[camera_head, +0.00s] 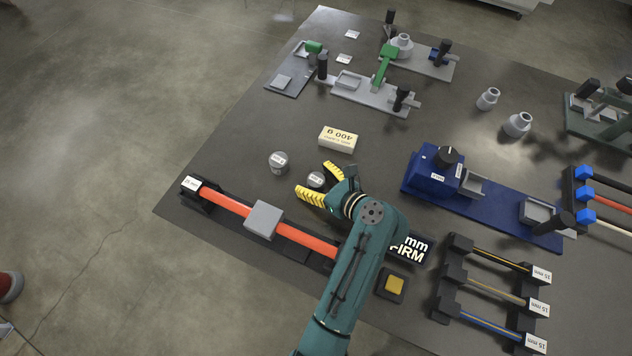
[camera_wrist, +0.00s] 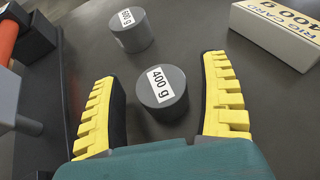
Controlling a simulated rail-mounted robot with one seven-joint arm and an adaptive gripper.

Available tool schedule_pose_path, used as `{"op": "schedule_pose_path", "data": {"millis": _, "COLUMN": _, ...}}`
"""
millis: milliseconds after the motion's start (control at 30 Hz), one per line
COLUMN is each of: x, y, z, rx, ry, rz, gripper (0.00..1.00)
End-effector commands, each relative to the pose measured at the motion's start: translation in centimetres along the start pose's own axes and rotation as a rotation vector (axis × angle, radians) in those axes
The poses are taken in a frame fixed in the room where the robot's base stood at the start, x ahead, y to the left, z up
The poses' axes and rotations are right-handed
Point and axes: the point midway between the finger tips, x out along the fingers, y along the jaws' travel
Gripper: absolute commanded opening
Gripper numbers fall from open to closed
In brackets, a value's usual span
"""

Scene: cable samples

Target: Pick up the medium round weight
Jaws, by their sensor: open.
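A grey round weight (camera_wrist: 163,93) labelled 400 g stands upright on the dark table, between the two yellow fingers of my open gripper (camera_wrist: 160,70). A gap shows on both sides of it, clearly so on the right. It also shows in the head view (camera_head: 316,180), between the fingers. In the head view this second weight (camera_head: 278,161) looks larger and stands up and left of my gripper (camera_head: 312,178).
A cream box (camera_head: 338,139) marked 400 g lies behind my gripper. An orange bar with a grey block (camera_head: 264,220) lies front left. A blue device (camera_head: 438,175) and a cable rack (camera_head: 490,290) stand right. Fixtures (camera_head: 365,90) stand at the back.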

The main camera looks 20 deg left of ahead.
Motion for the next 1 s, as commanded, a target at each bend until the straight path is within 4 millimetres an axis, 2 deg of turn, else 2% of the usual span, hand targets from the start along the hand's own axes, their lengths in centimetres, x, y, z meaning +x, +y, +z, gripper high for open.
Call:
{"op": "schedule_pose_path", "data": {"millis": 67, "x": 0.0, "y": 0.0, "z": 0.1, "rx": 0.000, "ry": 0.000, "rz": 0.000, "gripper": 0.74}}
{"op": "schedule_pose_path", "data": {"millis": 433, "x": -0.1, "y": 0.0, "z": 0.0, "rx": -0.001, "ry": 0.000, "rz": 0.000, "gripper": 0.04}}
{"op": "schedule_pose_path", "data": {"millis": 767, "x": -0.3, "y": -0.1, "z": 0.8, "rx": -0.004, "ry": -0.003, "rz": -0.001, "gripper": 0.03}}
{"op": "schedule_pose_path", "data": {"millis": 867, "x": -0.8, "y": -0.1, "z": 2.0, "rx": -0.006, "ry": -0.004, "rz": -0.002, "gripper": 0.03}}
{"op": "schedule_pose_path", "data": {"millis": 1000, "x": -2.1, "y": -0.1, "z": 5.0, "rx": -0.008, "ry": -0.004, "rz": -0.003, "gripper": 0.03}}
